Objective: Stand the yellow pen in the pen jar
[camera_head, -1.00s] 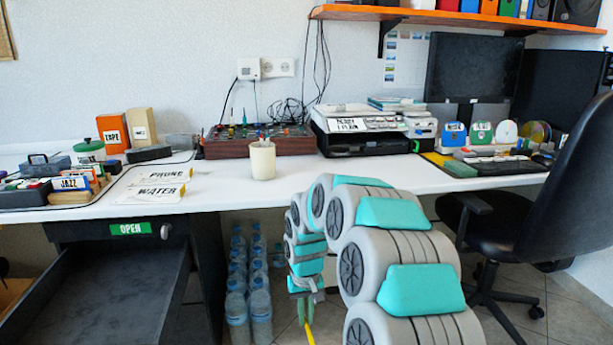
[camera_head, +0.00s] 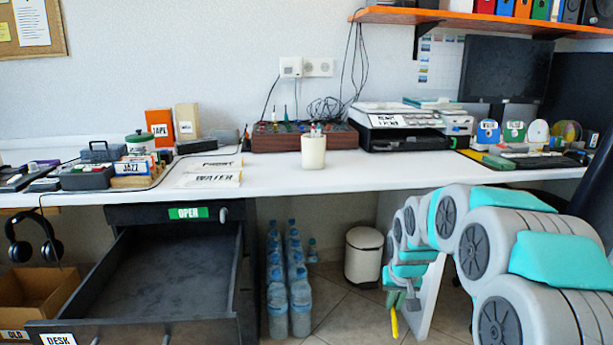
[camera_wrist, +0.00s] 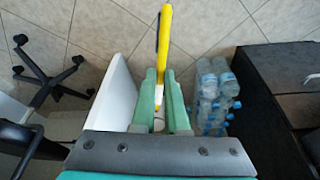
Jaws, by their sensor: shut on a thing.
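The yellow pen (camera_wrist: 164,40) is held between the green fingers of my gripper (camera_wrist: 159,100) in the wrist view. It also shows in the head view as a yellow tip (camera_head: 394,322) below my gripper (camera_head: 398,298), pointing down. My gripper is shut on the pen, below desk height and in front of the desk. The pen jar (camera_head: 313,153) is a cream cup standing upright near the desk's middle, with a few thin items sticking out of its top. It is up and left of my gripper in the head view, well apart from it.
The white desk (camera_head: 330,183) has clear room around the jar's front. Below it are an open drawer (camera_head: 160,262), several water bottles (camera_head: 288,275) and a white bin (camera_head: 364,255). A panel board (camera_head: 275,142) and a printer (camera_head: 400,128) stand behind the jar. Labelled cards (camera_head: 210,180) lie left.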

